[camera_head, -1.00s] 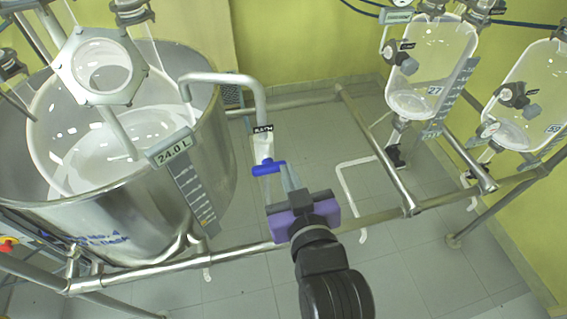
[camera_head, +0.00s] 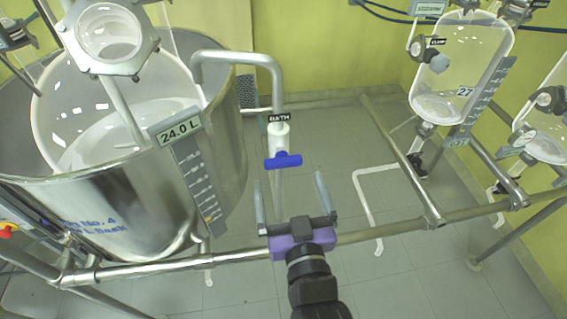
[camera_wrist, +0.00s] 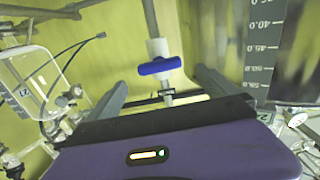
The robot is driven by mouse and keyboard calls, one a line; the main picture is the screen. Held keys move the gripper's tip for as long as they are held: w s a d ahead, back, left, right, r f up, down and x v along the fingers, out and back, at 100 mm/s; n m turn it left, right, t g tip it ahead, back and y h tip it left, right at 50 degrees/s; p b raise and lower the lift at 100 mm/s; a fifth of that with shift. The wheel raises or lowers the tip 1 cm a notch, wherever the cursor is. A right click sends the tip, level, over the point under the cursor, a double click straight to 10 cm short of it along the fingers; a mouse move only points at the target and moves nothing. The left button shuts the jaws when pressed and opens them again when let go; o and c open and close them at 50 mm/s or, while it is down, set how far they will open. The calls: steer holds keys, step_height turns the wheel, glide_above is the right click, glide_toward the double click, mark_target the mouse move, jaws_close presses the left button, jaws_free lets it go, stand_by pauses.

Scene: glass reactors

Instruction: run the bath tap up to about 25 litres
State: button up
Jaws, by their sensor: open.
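The bath tap (camera_head: 280,138) has a white body with a BATH label and a blue T-shaped handle (camera_head: 283,161). The handle lies crosswise to the pipe. My gripper (camera_head: 290,190) is open and empty, just below and in front of the handle, not touching it. In the wrist view the blue handle (camera_wrist: 159,66) shows between and beyond the two fingers (camera_wrist: 160,88). The steel bath (camera_head: 120,215) stands at the left with liquid in it. Its level display (camera_head: 181,128) reads 24.0 L.
A steel rail (camera_head: 380,232) crosses in front, beneath my gripper. A glass reactor (camera_head: 462,65) labelled 27 hangs at the right, with another (camera_head: 553,110) beyond it. A bent spout pipe (camera_head: 240,58) runs from the tap to the bath.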

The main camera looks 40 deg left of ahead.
mark_target(284, 165)
steer(key=p+x, duration=0.1)
steer(key=x, duration=0.6)
steer(key=shift+w+a, duration=0.2)
steer(key=shift+a, duration=0.05)
steer(key=c, duration=1.4)
